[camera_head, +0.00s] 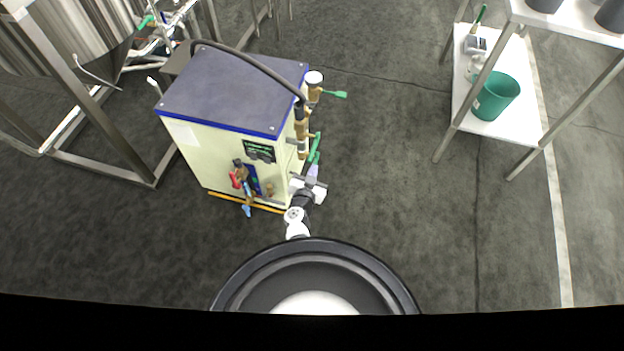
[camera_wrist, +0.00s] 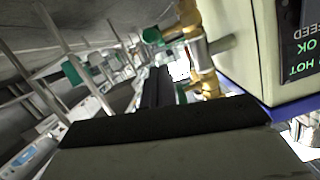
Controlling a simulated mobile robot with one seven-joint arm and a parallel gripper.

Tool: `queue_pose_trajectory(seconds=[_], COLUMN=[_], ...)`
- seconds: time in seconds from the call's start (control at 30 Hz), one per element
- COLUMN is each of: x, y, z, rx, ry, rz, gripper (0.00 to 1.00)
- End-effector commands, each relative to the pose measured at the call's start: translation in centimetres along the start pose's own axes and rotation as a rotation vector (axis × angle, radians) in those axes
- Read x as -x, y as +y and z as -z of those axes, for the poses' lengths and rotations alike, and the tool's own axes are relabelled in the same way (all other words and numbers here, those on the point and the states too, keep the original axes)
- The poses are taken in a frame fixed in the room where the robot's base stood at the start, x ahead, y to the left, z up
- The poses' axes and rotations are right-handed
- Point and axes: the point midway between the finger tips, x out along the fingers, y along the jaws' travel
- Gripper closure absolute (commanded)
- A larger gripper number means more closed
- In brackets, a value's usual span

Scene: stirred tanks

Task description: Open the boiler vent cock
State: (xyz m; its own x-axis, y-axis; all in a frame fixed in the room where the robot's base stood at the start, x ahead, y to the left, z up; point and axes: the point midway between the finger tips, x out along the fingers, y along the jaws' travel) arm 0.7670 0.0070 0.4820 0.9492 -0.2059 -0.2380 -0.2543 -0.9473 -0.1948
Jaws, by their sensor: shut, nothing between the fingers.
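The boiler (camera_head: 235,90) is a cream box with a dark grey top and blue trim, left of centre in the head view. Brass valves (camera_head: 302,118) with green lever handles (camera_head: 315,148) line its right side. I cannot tell which one is the vent cock. My gripper (camera_head: 313,173) is shut and empty, low beside the boiler's right front corner, close to the green levers. In the wrist view my fingers (camera_wrist: 156,88) point along the boiler side. Brass fittings (camera_wrist: 206,62) and a green handle (camera_wrist: 153,36) lie just beyond them. Whether the fingers touch a lever is unclear.
A red handle (camera_head: 235,178) and a blue handle (camera_head: 247,210) stick out from the boiler front. A black hose (camera_head: 250,62) arches over the top. A steel tank frame (camera_head: 105,125) stands left. A shelf table with a green bucket (camera_head: 495,97) stands right; floor between is clear.

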Motion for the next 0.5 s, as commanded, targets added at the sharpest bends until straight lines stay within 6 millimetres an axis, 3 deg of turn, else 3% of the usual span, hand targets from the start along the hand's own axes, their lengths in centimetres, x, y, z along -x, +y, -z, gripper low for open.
queue_pose_trajectory(seconds=[0.13,0.5], x=[-0.4,-0.5], y=[0.0,-0.1], z=[-1.5,-1.9], rx=[-0.001,0.000], ry=[0.002,0.002], rz=[0.001,0.001], gripper=[1.00,1.00])
